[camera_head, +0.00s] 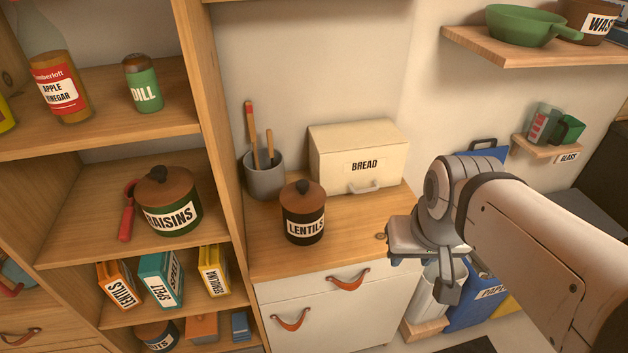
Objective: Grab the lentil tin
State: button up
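The lentil tin (303,213) is a dark round canister with a brown lid, a dark knob and a white LENTILS label. It stands upright on the wooden counter (270,260), in front of the bread box. My gripper (424,278) is to the right of the tin, past the counter's right edge, and well apart from it. Its two fingers look spread, with nothing seen between them. My arm comes in from the lower right.
A cream bread box (365,165) and a grey utensil pot (265,178) stand behind the tin. A tall shelf (205,110) rises on the left. It holds a raisins tin (165,203) and an orange box also labelled LENTILS (121,287). The counter right of the tin is clear.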

aim_at(304, 230)
jog(key=z, duration=1.75)
jog(key=k, duration=2.35)
jog(key=u, duration=1)
jog(key=i, duration=1.5)
